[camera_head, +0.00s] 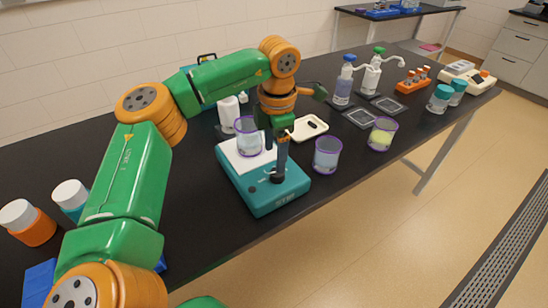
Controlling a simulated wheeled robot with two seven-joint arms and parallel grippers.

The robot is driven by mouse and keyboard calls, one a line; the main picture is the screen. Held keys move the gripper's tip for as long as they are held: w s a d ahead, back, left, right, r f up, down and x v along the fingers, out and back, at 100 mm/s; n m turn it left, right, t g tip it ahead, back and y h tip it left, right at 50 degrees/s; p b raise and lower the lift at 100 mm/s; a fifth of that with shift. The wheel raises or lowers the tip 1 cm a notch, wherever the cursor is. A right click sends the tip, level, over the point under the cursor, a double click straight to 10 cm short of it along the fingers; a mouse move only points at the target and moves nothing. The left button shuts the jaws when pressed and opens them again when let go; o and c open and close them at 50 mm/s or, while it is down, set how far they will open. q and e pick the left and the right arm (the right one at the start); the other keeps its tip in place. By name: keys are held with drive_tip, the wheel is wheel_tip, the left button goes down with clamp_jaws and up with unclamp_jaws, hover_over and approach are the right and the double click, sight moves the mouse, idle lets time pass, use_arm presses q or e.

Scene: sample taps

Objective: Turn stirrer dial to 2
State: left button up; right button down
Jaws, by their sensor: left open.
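The stirrer (258,200) is a teal box with a white top plate, standing near the front edge of the black bench. Its dial (277,178) is a small dark knob on the front part, partly hidden by a finger. Its markings are too small to read. A purple-rimmed beaker (247,139) of pale liquid stands on the plate. My left gripper (275,158) points down over the front of the stirrer, open, with one dark finger right at the dial. I cannot tell whether it touches. My right gripper is out of view.
Two purple-rimmed beakers (327,156) (382,134) stand right of the stirrer. A white tray (308,128) lies behind. Pump bottles (344,82), an orange tube rack (413,82) and teal-lidded jars (440,98) stand farther right. Bare bench lies left of the stirrer.

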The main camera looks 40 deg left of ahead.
sight(277, 175)
use_arm(q)
drive_tip(key=f, duration=0.3)
drive_tip(key=f+p, duration=0.1)
drive_tip(key=f, duration=0.1)
drive_tip(key=shift+d+f, duration=0.15)
drive_tip(key=shift+d, duration=0.25)
drive_tip(key=shift+a+f, duration=0.15)
drive_tip(key=c, duration=0.4)
clamp_jaws()
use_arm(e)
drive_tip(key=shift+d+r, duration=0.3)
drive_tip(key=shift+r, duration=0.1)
